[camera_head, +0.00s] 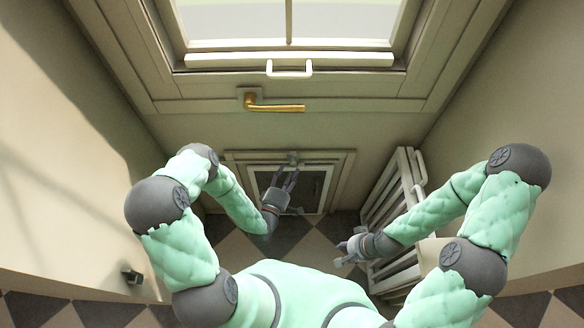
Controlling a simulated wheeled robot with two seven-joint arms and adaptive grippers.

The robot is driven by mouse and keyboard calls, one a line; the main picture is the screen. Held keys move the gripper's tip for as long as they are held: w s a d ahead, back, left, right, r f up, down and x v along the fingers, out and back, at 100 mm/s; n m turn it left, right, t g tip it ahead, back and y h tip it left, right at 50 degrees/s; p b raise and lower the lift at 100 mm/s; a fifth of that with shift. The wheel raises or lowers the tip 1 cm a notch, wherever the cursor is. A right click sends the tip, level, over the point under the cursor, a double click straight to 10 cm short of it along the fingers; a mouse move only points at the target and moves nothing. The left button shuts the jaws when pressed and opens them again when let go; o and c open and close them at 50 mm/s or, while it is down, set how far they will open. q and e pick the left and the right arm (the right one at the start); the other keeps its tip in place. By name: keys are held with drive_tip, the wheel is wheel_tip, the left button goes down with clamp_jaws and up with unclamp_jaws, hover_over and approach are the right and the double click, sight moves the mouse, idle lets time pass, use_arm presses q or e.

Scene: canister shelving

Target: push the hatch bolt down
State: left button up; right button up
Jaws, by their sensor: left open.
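A small hatch with a light frame (330,190) and a dark panel (312,187) sits low in the wall ahead. A small grey bolt (292,157) shows at the middle of the hatch's top edge. My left gripper (287,177) is open in front of the hatch, with its fingertips just below the bolt in the picture. I cannot tell whether they touch it. The gripper covers part of the dark panel. My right gripper (343,252) is to the lower right, away from the hatch, and looks open and empty.
A brass handle (275,106) and a white pull handle (289,70) are above the hatch, below a window. A slatted light rack (385,197) leans at the right wall, near my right forearm. Checkered floor (225,244) shows below.

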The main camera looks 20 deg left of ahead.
sight(292, 166)
use_arm(q)
drive_tip(key=shift+w+d+b, duration=0.2)
drive_tip(key=shift+w+b, duration=0.1)
drive_tip(key=shift+w, duration=1.45)
